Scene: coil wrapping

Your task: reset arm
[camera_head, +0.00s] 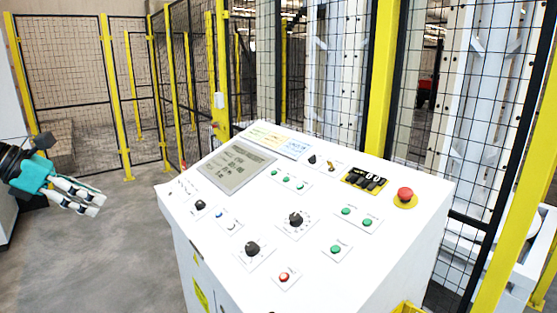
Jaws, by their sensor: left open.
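My left gripper (93,203) comes in from the left edge, with a black wrist, a teal body and pale fingers. It is open and empty, over the grey floor to the left of the control console. It is apart from the white control console (322,213). The console's sloped top carries a grey screen (237,166), black knobs, several green buttons, a red button (284,277) and a red emergency stop (405,194) on a yellow base. My right gripper is not in view.
Yellow-framed mesh fencing (70,75) stands behind and to the left, and a yellow post (383,80) rises close behind the console. White machinery (490,110) stands behind the fence on the right. The concrete floor (100,260) left of the console is clear.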

